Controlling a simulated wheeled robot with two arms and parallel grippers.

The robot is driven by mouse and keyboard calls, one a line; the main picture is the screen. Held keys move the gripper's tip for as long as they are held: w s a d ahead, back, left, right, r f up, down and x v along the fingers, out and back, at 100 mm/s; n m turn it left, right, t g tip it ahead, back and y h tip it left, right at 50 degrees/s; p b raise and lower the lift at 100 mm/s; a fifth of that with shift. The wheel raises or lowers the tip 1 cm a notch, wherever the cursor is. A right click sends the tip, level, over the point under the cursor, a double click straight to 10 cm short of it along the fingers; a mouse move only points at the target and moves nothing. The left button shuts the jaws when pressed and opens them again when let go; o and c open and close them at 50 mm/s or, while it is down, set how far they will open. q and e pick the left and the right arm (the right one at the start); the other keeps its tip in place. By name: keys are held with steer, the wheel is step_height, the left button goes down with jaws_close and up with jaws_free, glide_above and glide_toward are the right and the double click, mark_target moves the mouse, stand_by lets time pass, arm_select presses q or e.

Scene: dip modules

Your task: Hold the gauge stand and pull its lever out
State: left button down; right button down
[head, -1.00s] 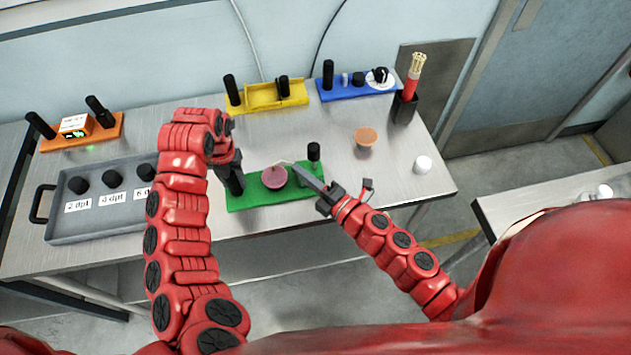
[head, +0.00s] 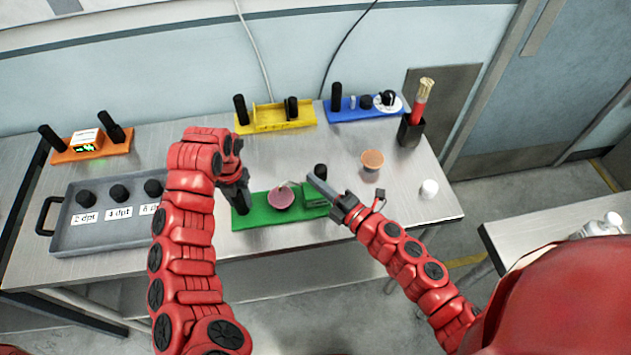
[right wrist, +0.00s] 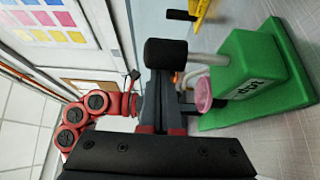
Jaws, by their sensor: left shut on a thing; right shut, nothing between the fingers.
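The gauge stand has a green base (head: 262,218) near the front edge of the table, with a pink disc (head: 281,199) in its middle. Its lever is a pale rod (right wrist: 207,60) with a black knob (right wrist: 166,52), standing out of the green block (right wrist: 250,68); the knob also shows in the head view (head: 320,171). My left gripper (head: 240,195) is shut on the black post (head: 242,206) at the stand's left end. My right gripper (head: 314,179) is shut and empty, its fingertips close by the knob. I cannot tell whether they touch it.
A grey tray (head: 60,235) with black knobs stands left. Behind are orange (head: 65,156), yellow (head: 270,126) and blue (head: 350,115) stands. A black holder (head: 411,130), an orange cup (head: 372,160) and a white knob (head: 429,188) are to the right.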

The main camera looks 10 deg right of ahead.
steer(key=shift+d, duration=0.1)
steer(key=shift+d+m, duration=0.2)
steer(key=shift+m, duration=0.1)
steer(key=shift+d+r+m+t+y, duration=0.1)
steer(key=shift+d+m+t+y, duration=0.1)
steer(key=shift+m+t+y, duration=0.1)
steer(key=shift+d+m+t, duration=0.6)
steer(key=shift+d+m, duration=0.15)
steer(key=shift+m, duration=0.35)
steer(key=shift+d+f+m+t, duration=0.2)
steer(key=shift+d+m+t, duration=0.35)
steer(key=shift+m, duration=0.4)
steer(key=shift+d+f+m+t, duration=0.15)
steer(key=shift+d+m+t, duration=0.3)
steer(key=shift+m, duration=0.45)
steer(key=shift+d+f+m+t, duration=0.2)
steer(key=shift+d+m+t, duration=0.35)
steer(key=shift+m, duration=0.4)
steer(key=shift+a+h, duration=0.1)
steer(key=shift+h, duration=0.3)
steer(key=shift+a+r, duration=0.1)
